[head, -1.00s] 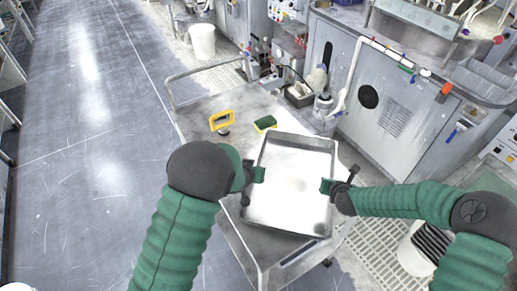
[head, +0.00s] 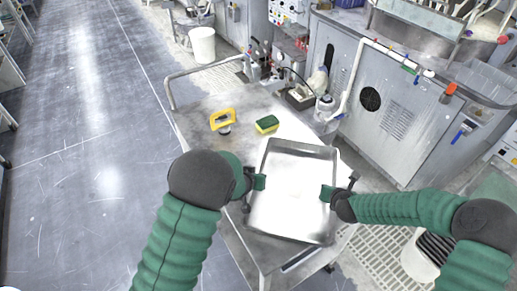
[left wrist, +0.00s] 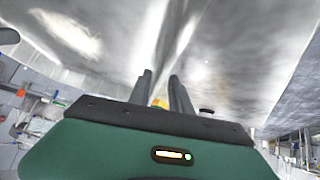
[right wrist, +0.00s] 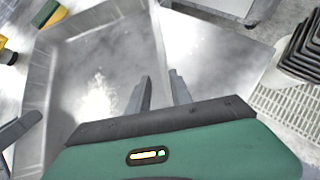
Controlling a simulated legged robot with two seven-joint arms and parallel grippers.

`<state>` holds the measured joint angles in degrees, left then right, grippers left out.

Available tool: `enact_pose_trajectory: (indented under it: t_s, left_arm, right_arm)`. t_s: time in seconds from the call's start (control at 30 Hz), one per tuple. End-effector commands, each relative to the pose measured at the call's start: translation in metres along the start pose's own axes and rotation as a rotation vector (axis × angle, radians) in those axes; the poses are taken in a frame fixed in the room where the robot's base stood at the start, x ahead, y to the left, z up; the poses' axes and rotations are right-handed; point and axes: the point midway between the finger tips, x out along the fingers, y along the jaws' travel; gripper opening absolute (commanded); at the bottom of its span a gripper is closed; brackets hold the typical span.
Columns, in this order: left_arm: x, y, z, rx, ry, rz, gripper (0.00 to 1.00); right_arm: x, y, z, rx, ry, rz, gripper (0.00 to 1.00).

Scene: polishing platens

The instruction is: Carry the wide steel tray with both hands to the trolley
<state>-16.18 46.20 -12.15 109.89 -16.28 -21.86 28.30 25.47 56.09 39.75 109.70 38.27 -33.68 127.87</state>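The wide steel tray (head: 290,228) is a shallow, empty, shiny rectangular pan. In the head view it is over the near part of the grey trolley (head: 190,122). I cannot tell whether its base touches the trolley top. My left gripper (head: 260,182) is at the tray's left rim; the left wrist view shows the fingers (left wrist: 163,92) on either side of the rim. My right gripper (head: 327,193) is at the right rim; the right wrist view shows the wall between its fingers (right wrist: 160,92). The tray's underside is hidden in the head view.
A yellow-handled tool (head: 222,121) and a yellow-green sponge (head: 267,124) lie on the trolley beyond the tray. A rail (head: 205,71) stands at its far end. Grey machine cabinets (head: 385,110) flank the right. A bucket (head: 421,258) stands at lower right. Open floor (head: 85,150) lies left.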

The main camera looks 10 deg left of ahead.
Motion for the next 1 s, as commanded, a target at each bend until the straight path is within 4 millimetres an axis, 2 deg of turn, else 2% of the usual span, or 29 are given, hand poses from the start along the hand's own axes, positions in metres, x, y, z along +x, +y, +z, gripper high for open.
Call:
enact_pose_trajectory:
  t_s: [0.17, 0.5, 0.6, 0.73, 0.87, 1.0]
  left_arm:
    - [-0.011, 0.0, -0.001, -0.001, 0.001, 0.0, 0.24]
    - [-0.093, -0.002, -0.001, -0.004, 0.003, 0.002, 0.24]
    - [-0.109, -0.003, -0.001, -0.003, 0.001, 0.001, 0.24]
    - [-0.118, -0.003, 0.0, -0.002, 0.0, 0.002, 0.24]
    - [-0.119, -0.003, 0.001, -0.002, -0.002, 0.001, 0.24]
    - [-0.119, -0.003, 0.001, -0.002, -0.001, 0.001, 0.24]
  right_arm:
    - [0.0, -0.001, 0.0, 0.001, 0.0, -0.002, 0.26]
    - [0.0, -0.001, 0.0, 0.001, -0.001, -0.002, 0.26]
    - [0.0, -0.001, 0.0, 0.001, 0.0, -0.002, 0.26]
    - [-0.001, -0.001, 0.0, 0.001, 0.0, -0.002, 0.26]
    - [-0.019, -0.002, 0.001, 0.001, -0.001, -0.003, 0.26]
    - [-0.055, -0.003, 0.001, -0.002, -0.003, -0.004, 0.26]
